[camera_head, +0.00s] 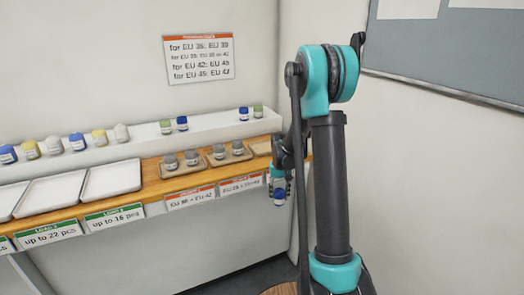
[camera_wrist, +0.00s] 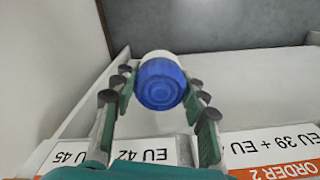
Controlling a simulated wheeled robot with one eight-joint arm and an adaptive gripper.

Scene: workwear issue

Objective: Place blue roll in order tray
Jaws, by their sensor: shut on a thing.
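My gripper (camera_head: 278,183) is shut on a blue roll with a white top (camera_head: 279,198). It hangs in front of the right end of the shelf, beside the orange order labels. In the wrist view the blue roll (camera_wrist: 160,86) sits between the two green fingers. Two small brown order trays, a left one (camera_head: 166,173) and a right one (camera_head: 212,161), stand on the wooden shelf and hold grey rolls. Part of another brown tray (camera_head: 262,149) shows near my arm, which hides some of it. I cannot tell the roll's exact height over the shelf.
White trays (camera_head: 113,180) lie empty on the left of the wooden shelf (camera_head: 152,190). A raised white ledge (camera_head: 215,131) behind carries several yellow, white, blue and green rolls. A wall sign (camera_head: 198,59) hangs above. A wall stands close on the right.

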